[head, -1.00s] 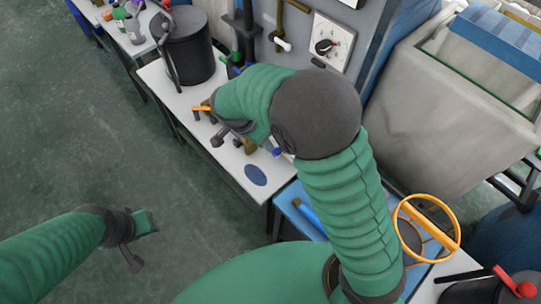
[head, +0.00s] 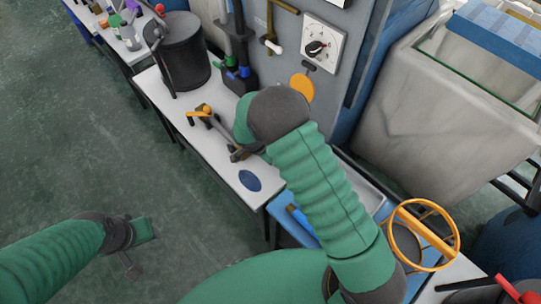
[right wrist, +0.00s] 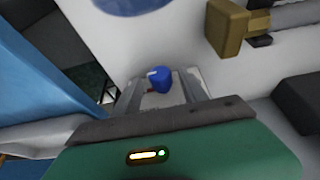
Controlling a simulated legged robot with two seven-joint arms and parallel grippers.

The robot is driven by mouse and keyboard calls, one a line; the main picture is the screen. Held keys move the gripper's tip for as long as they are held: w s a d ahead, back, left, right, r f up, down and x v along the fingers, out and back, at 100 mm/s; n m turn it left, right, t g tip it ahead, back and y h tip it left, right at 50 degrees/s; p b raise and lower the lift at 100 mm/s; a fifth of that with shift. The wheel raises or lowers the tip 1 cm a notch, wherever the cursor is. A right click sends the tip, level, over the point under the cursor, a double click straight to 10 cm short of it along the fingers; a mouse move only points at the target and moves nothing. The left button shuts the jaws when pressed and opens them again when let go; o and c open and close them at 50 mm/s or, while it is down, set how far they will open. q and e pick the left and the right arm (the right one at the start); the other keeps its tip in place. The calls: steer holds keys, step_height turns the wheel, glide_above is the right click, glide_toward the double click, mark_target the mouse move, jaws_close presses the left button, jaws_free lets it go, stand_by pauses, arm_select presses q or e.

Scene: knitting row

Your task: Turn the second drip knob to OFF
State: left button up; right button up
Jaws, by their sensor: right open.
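A small blue knob (right wrist: 158,78) with a white mark sits on a pale plate in the right wrist view. I cannot tell whether it is the second drip knob, or read any OFF label. My right gripper (right wrist: 163,84) is open, its two fingers on either side of the knob; contact is unclear. In the head view my right arm hides that knob and gripper. My left gripper (head: 137,232) hangs over the floor at the lower left, away from the bench; its jaws are too unclear to read.
The white bench (head: 183,125) holds a black pot (head: 182,55), an orange-handled brass valve (head: 203,113) and a blue disc (head: 249,180). Behind are a white dial panel (head: 338,43) and an orange disc (head: 302,88).

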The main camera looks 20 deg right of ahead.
steer(key=shift+a, duration=0.35)
steer(key=shift+c, duration=0.2)
steer(key=shift+a+r, duration=0.1)
steer(key=shift+a, duration=0.1)
steer(key=c, duration=0.4)
steer(key=shift+d, duration=0.25)
jaws_close()
arm_select(q)
steer(key=shift+s+a, duration=0.15)
steer(key=shift+a, duration=0.25)
